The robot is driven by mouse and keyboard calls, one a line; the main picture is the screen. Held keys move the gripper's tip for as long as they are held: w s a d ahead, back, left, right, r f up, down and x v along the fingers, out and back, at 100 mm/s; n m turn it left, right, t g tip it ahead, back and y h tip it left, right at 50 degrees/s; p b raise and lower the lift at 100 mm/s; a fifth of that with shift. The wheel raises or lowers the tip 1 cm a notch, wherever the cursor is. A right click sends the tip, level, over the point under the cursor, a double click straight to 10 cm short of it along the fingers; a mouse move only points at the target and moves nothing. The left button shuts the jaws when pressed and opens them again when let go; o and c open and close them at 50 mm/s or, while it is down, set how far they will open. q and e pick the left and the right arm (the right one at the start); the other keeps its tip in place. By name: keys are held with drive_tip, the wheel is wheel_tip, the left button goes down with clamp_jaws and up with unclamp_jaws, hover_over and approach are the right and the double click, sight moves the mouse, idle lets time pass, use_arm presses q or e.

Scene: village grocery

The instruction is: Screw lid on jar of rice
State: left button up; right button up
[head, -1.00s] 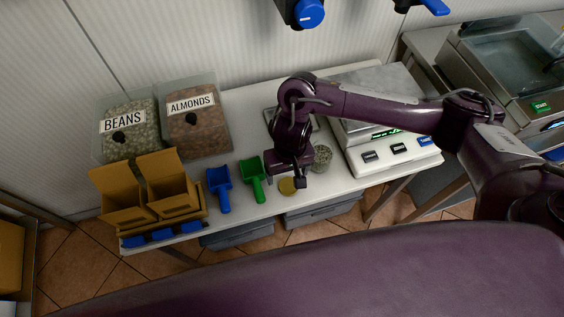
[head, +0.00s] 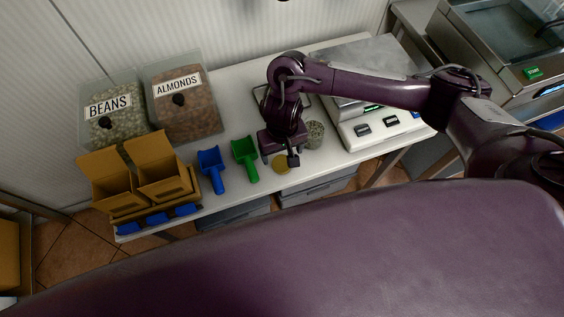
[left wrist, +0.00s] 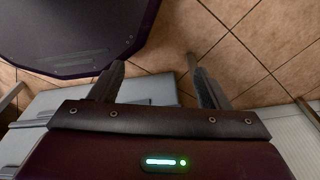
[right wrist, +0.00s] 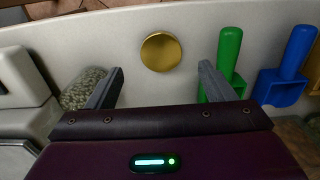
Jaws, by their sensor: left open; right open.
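The gold lid (head: 281,163) lies flat on the white table near its front edge. In the right wrist view the lid (right wrist: 161,52) shows beyond and between my open fingertips. The jar of rice (head: 315,134) stands on the table just right of my right gripper; in the right wrist view the jar (right wrist: 84,88) is beside the left finger, partly hidden by it. My right gripper (head: 280,160) is open and empty, above the table close to the lid. My left gripper (left wrist: 152,75) is open and empty over the tiled floor, seen only in its wrist view.
A green scoop (head: 246,160) and a blue scoop (head: 212,170) lie left of the lid. Cardboard boxes (head: 139,180) stand at the table's left end. Bins of beans (head: 112,125) and almonds (head: 184,108) stand behind. A scale (head: 380,128) stands to the right.

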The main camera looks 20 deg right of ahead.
sight(282, 164)
wheel_tip(282, 164, down, 4)
drive_tip(key=shift+f+b, duration=0.25)
drive_tip(key=shift+b, duration=0.4)
drive_tip(key=shift+a+f, duration=0.1)
drive_tip(key=shift+f, duration=0.3)
use_arm(q)
drive_tip(key=shift+s+f, duration=0.8)
drive_tip(key=shift+s, duration=0.25)
drive_tip(key=shift+w, duration=0.1)
use_arm(e)
drive_tip(key=shift+c, duration=0.8)
use_arm(q)
drive_tip(key=shift+w, duration=0.2)
use_arm(e)
drive_tip(key=c, duration=0.9)
